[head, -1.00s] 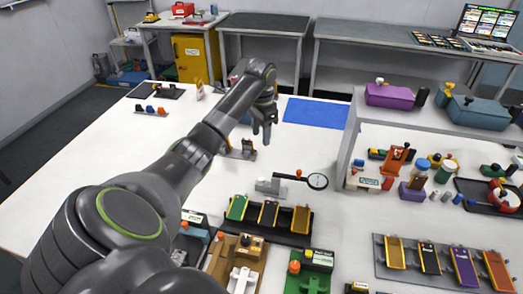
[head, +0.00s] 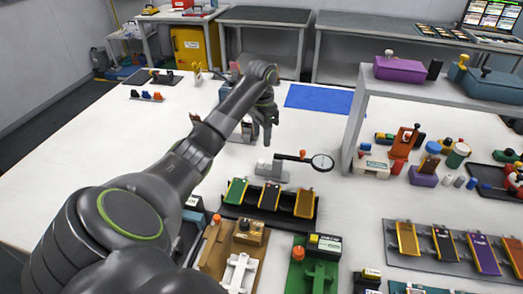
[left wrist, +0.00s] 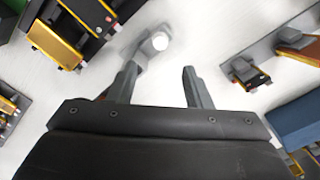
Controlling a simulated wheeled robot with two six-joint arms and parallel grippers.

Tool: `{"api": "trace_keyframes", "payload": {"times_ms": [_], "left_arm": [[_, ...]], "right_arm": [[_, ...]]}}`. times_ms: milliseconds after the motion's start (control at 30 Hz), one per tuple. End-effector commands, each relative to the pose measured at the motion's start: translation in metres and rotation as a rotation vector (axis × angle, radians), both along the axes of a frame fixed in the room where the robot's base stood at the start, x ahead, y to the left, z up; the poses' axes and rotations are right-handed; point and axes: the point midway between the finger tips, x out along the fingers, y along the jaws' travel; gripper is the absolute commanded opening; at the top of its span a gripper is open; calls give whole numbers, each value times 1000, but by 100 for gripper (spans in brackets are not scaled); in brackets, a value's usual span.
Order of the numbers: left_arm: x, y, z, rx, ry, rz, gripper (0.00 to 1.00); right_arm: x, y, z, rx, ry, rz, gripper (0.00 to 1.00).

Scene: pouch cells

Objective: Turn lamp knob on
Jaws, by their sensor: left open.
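A small grey stand (head: 270,173) with a pale round knob on top stands on the white table. A dark arm with an orange piece (head: 303,154) leads right to a round black-rimmed lens (head: 322,162). This looks like the lamp; whether it is lit I cannot tell. My left gripper (head: 268,140) points down, open and empty, just behind the stand in the head view. In the left wrist view its fingers (left wrist: 160,88) are apart, and the pale knob (left wrist: 160,41) lies beyond the tips, not between them. My right gripper is out of view.
A rack of coloured cells (head: 268,212) stands in front of the lamp. A raised grey shelf (head: 420,99) with several items beneath is to the right. A blue mat (head: 319,98) lies behind. The table's left part is largely clear.

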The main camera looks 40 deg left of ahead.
Motion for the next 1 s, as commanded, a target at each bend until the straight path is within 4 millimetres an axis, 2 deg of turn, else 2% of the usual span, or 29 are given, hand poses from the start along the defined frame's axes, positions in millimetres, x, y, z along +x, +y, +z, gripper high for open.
{"api": "trace_keyframes", "payload": {"times_ms": [33,400,700,1000], "left_arm": [[0,0,-12,0,0,0,45],[0,0,-52,0,0,0,45],[0,0,-93,-1,1,0,45],[0,0,-103,1,0,0,45]], "right_arm": [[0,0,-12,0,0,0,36],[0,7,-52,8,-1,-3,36],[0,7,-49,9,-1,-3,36],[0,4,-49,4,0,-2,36]]}}
